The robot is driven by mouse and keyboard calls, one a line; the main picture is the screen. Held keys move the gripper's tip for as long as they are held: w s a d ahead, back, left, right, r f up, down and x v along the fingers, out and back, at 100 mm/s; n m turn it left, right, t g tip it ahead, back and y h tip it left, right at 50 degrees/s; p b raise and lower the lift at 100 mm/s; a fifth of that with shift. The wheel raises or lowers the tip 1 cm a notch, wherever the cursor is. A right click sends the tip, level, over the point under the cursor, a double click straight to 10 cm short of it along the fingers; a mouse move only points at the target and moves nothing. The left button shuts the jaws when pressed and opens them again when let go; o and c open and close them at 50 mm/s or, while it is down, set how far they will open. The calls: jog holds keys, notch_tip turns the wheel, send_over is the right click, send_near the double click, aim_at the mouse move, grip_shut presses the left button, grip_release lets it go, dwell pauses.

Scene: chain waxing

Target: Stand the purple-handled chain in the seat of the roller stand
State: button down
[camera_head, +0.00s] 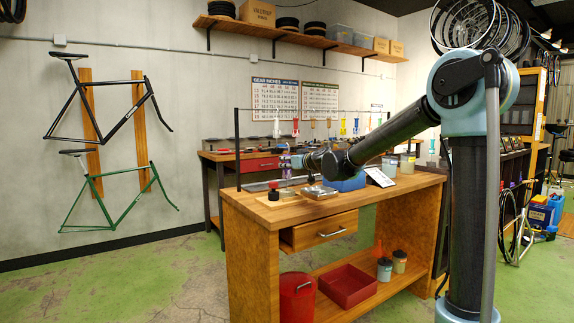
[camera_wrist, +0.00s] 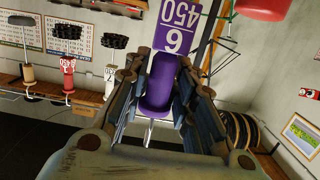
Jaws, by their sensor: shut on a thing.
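My gripper (camera_head: 288,161) is above the left end of the wooden workbench. It is shut on a purple handle (camera_wrist: 160,86), which lies between its two rows of finger links in the wrist view (camera_wrist: 164,72). A purple tag with white numbers (camera_wrist: 178,28) shows beyond the handle. In the head view the purple handle (camera_head: 286,173) shows small below the fingers; the chain cannot be made out clearly. A small fixture with a dark, red-based knob (camera_head: 274,191) stands on the bench below the gripper. I cannot tell whether it is the roller stand.
A silver block (camera_head: 318,191), a blue bin (camera_head: 345,183) and a white card (camera_head: 379,177) are on the bench (camera_head: 400,190). Behind, a rail holds other handled chains, including a red one (camera_wrist: 67,77). The bench drawer (camera_head: 318,232) stands partly open.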

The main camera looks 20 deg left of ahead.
jog(key=c, duration=1.2)
grip_release()
jog(key=v, duration=1.2)
jog(key=s+d+f+m+g+h, duration=0.2)
jog(key=s+d+f+m+h, duration=0.1)
jog(key=s+d+f, duration=0.8)
jog(key=s+d+f+m+g+h, duration=0.3)
jog(key=s+d+f, duration=0.7)
jog(key=d, duration=0.7)
jog(key=s+d+f+m+g+h, duration=0.3)
jog(key=s+d+f+h, duration=0.3)
jog(key=s+d+f, duration=0.5)
jog(key=shift+s+d+f+m+h, duration=0.15)
jog(key=shift+s+d, duration=0.45)
jog(key=shift+d, duration=0.3)
jog(key=shift+s+d+f+m+h, duration=0.15)
jog(key=shift+s+d, duration=0.4)
jog(key=shift+d, duration=0.4)
